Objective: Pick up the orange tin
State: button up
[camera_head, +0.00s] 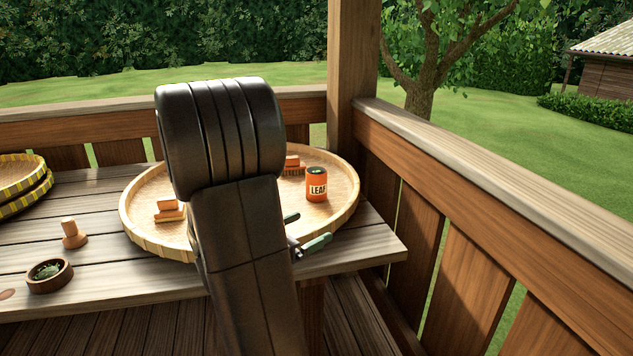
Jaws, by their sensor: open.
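The orange tin (316,186) has a dark lid with green on top and a pale label reading "LEAF". It stands upright on the right side of a round woven tray (158,245) on the wooden table. My gripper (305,231) is low at the tray's front right edge, nearer the camera than the tin and apart from it in the picture. Its greenish fingertips are spread open, with nothing seen between them. My dark arm hides the middle of the tray and most of the gripper.
A wooden brush-like piece (169,211) lies at the tray's left, and another (292,165) stands behind the tin. A wooden knob (73,235), a bowl of green leaves (49,275) and stacked trays (22,186) are further left. A railing (510,200) runs along the right.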

aim_at(315, 177)
jog(key=i+j, duration=0.15)
jog(key=i, duration=0.35)
jog(key=i+j, duration=0.15)
jog(key=i, duration=0.35)
